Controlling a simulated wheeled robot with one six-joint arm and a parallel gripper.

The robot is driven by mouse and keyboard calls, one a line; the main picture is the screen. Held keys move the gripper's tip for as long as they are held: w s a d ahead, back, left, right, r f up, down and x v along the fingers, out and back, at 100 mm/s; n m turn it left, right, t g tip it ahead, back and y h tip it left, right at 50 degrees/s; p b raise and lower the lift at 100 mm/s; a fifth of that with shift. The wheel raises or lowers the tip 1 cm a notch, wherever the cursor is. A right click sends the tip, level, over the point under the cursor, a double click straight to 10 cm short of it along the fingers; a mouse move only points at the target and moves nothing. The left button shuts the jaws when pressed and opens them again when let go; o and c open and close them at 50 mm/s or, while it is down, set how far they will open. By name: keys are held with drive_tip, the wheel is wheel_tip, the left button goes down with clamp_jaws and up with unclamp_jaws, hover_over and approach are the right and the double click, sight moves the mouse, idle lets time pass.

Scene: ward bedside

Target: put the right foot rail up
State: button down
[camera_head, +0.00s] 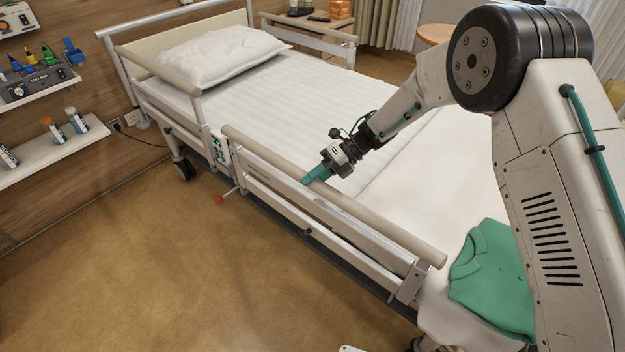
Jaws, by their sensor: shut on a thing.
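The right foot rail (385,225) runs along the near side of the bed's foot half. It has a thick beige top bar and pale lower bars. Its top bar stands a little above the mattress edge; I cannot tell whether it is latched. My gripper (313,178) comes from the mattress side, and its teal fingers are shut on the rail near the middle of the top bar. The fingertips partly cover the bar there. A red knob (219,199) on a short lever sticks out below the rail's head end.
The near head rail (160,68) and a control panel with green lights (217,148) are beyond. A folded green garment (492,280) lies at the bed's foot. Wall shelves (55,150) hold bottles at left. The floor (150,260) beside the bed is clear.

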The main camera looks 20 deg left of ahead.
drive_tip(key=shift+s+d+f, duration=0.2)
drive_tip(key=shift+f, duration=0.4)
drive_tip(key=c, duration=1.1)
unclamp_jaws()
drive_tip(key=shift+w+a, duration=0.1)
drive_tip(key=shift+o, duration=0.2)
drive_tip(key=shift+w+r, duration=0.2)
drive_tip(key=shift+r, duration=0.15)
drive_tip(key=v, duration=0.7)
drive_tip(key=shift+d, duration=0.2)
